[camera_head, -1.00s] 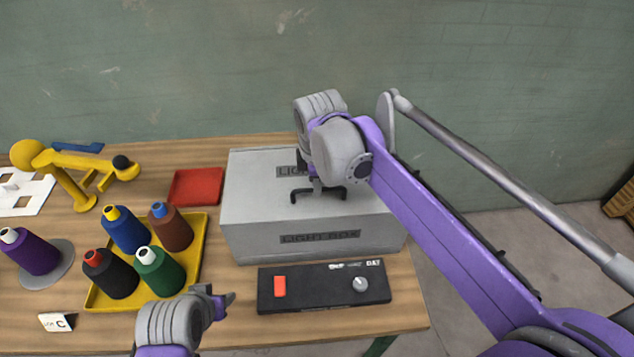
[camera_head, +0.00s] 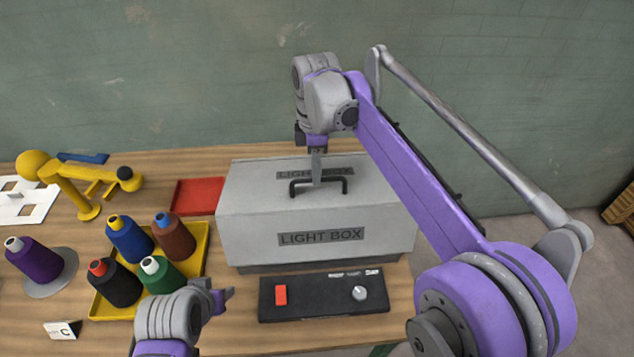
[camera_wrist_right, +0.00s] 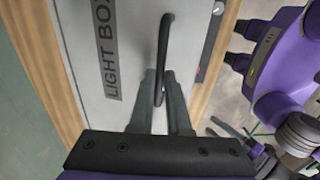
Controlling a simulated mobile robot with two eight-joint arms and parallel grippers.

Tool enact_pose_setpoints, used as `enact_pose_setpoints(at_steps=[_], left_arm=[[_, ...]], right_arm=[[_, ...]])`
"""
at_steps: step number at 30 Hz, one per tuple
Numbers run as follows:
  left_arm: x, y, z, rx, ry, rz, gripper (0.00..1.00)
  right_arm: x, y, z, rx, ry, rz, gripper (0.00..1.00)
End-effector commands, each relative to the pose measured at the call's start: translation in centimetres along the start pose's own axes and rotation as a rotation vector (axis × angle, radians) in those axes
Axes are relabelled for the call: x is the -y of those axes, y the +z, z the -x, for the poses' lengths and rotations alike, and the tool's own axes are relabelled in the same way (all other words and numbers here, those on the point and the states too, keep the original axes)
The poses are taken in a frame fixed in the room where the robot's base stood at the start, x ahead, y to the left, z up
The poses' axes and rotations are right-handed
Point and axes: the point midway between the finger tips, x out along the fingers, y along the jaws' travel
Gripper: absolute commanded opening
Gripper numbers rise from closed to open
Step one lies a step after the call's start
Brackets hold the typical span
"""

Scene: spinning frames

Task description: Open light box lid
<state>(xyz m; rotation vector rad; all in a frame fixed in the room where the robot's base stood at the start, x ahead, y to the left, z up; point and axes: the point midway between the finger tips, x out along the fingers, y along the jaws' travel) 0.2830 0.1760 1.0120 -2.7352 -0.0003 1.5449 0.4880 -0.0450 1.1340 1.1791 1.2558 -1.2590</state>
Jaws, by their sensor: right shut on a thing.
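The light box is a grey case with a lid (camera_head: 270,210) marked LIGHT BOX. The lid is raised a little, with a dark strip (camera_head: 300,267) showing under its front edge. It also shows in the right wrist view (camera_wrist_right: 90,60). A black bar handle (camera_head: 334,180) is on top of the lid. My right gripper (camera_head: 317,180) comes from above and is shut on the handle (camera_wrist_right: 163,45); its fingers lie either side of the bar in the wrist view. My left gripper (camera_head: 223,297) is low in the head view, left of the control panel, apart from the box; its opening is unclear.
A black control panel (camera_head: 322,296) with a red switch and knob lies in front of the box. A yellow tray (camera_head: 200,240) with several thread cones stands left. A red tray (camera_head: 197,196) is beside the box. A purple cone (camera_head: 38,262) and yellow stand (camera_head: 80,185) are farther left.

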Motion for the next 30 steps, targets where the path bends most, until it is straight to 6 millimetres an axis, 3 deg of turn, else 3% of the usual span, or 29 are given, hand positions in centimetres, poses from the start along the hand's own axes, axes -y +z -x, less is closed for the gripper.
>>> enact_pose_setpoints(at_steps=[3,12,30], left_arm=[[0.0,-0.9,0.4,-0.01,0.0,0.0,0.5],[0.0,-0.8,0.4,-0.01,0.0,0.0,0.5],[0.0,-0.8,0.4,-0.01,0.0,0.0,0.5]], right_arm=[[-1.4,0.0,1.9,0.0,0.017,-0.001,0.0],[-3.7,0.0,4.2,0.0,0.019,-0.001,0.0],[-4.9,0.1,5.0,0.001,0.019,-0.001,0.0]])
